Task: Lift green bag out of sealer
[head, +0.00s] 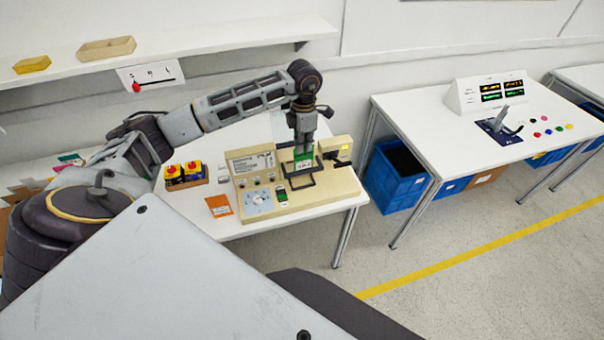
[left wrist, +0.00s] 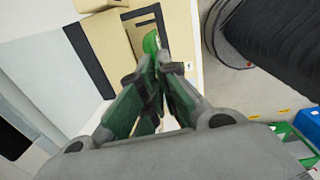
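The green bag (head: 303,163) stands upright in the slot of the beige sealer (head: 316,200) on the middle table. My left gripper (head: 303,148) points down right above the bag, at its top edge. In the left wrist view, the fingers (left wrist: 157,66) come together at their tips, and a green piece of the bag (left wrist: 150,42) shows just beyond them. The gripper looks shut on the bag's top, though the fingers hide the contact. My right gripper is in neither view.
An orange packet (head: 219,206) and a box with red buttons (head: 183,174) lie left of the sealer. A blue crate (head: 396,182) stands on the floor to the right. A second table (head: 420,115) carries a display console (head: 488,93). A shelf runs along the wall behind.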

